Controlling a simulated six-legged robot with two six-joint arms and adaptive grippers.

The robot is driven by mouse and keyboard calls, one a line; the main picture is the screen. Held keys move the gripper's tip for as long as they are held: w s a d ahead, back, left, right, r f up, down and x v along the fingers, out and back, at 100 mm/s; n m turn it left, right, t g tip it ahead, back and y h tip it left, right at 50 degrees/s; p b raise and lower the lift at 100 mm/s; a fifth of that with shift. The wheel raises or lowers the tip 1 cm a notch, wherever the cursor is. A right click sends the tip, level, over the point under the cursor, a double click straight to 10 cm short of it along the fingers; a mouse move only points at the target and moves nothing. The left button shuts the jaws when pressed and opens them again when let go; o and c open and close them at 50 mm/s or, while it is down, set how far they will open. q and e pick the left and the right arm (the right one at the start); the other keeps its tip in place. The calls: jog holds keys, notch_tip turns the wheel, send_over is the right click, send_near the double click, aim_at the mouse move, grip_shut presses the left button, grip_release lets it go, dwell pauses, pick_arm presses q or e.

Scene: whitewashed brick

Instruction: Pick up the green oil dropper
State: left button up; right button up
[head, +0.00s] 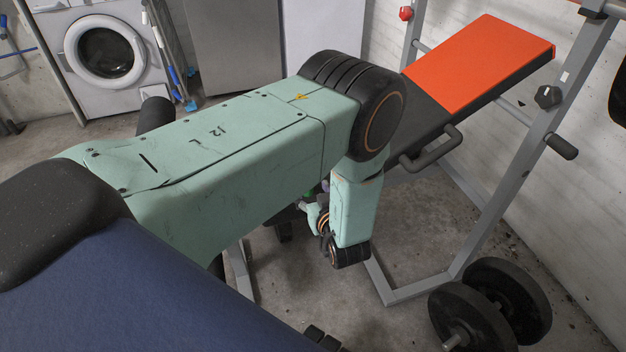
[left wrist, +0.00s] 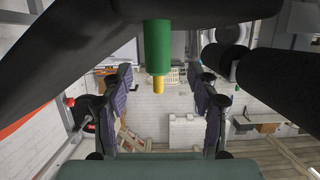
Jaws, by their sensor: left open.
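The green oil dropper (left wrist: 157,50) has a green body and a yellow tip. In the left wrist view it comes down from the dark surface along the top edge, with its tip downward in the picture. My left gripper (left wrist: 160,84) is open, its two purple-padded fingers apart to either side of the dropper in the picture. Neither finger touches it there. In the head view my left arm hides most of the gripper and bench. A small green bit, apparently the dropper (head: 309,193), shows beside my wrist. My right gripper is not in view.
A weight bench with an orange-and-black pad (head: 483,62) and grey metal frame stands around my left wrist. Dark padded rollers (left wrist: 225,60) are close at right in the wrist view. A washing machine (head: 104,56) stands at the back left.

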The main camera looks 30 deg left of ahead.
aim_at(309, 185)
pick_arm(q)
jog(key=shift+w+a+f+b, duration=0.25)
jog(key=shift+w+a+b, duration=0.1)
jog(key=shift+a, duration=0.4)
jog(key=shift+w+a+f+b, duration=0.25)
jog(key=shift+w+f+b, duration=0.1)
jog(key=shift+w, duration=0.05)
jog(key=b+x, duration=0.2)
jog(key=x, duration=0.1)
jog(key=shift+w+f, duration=0.15)
jog(key=shift+w+a, duration=0.2)
jog(key=shift+w, duration=0.15)
jog(key=shift+c, duration=0.4)
jog(key=shift+c, duration=0.8)
grip_shut()
